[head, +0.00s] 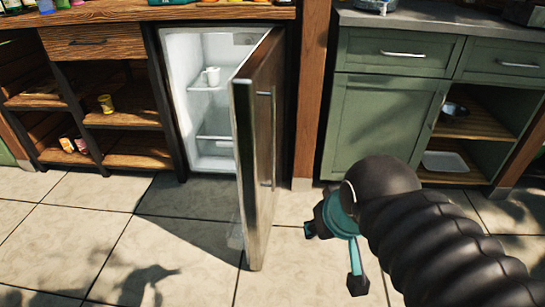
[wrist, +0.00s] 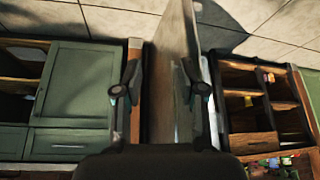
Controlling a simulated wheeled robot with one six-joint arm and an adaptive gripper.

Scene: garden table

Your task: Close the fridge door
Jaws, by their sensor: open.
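The fridge door (head: 258,140) stands wide open, swung out toward me. It is hinged at the right side of the fridge (head: 198,150), with a bar handle (head: 268,185) on its right, outer face. The white interior shows, with a white mug (head: 211,76) on a shelf. My gripper (head: 334,250) is right of the door, over the floor, with its fingers spread and nothing between them; a gap shows to the door. In the wrist view, upside down, the door (wrist: 175,45) appears beyond and between the fingers (wrist: 161,88); its distance is unclear.
A green cabinet (head: 385,125) stands right of a wooden post (head: 312,95), with open shelves holding a metal bowl (head: 455,109). Wooden shelves (head: 140,150) stand left of the fridge. The tiled floor (head: 165,240) in front is clear.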

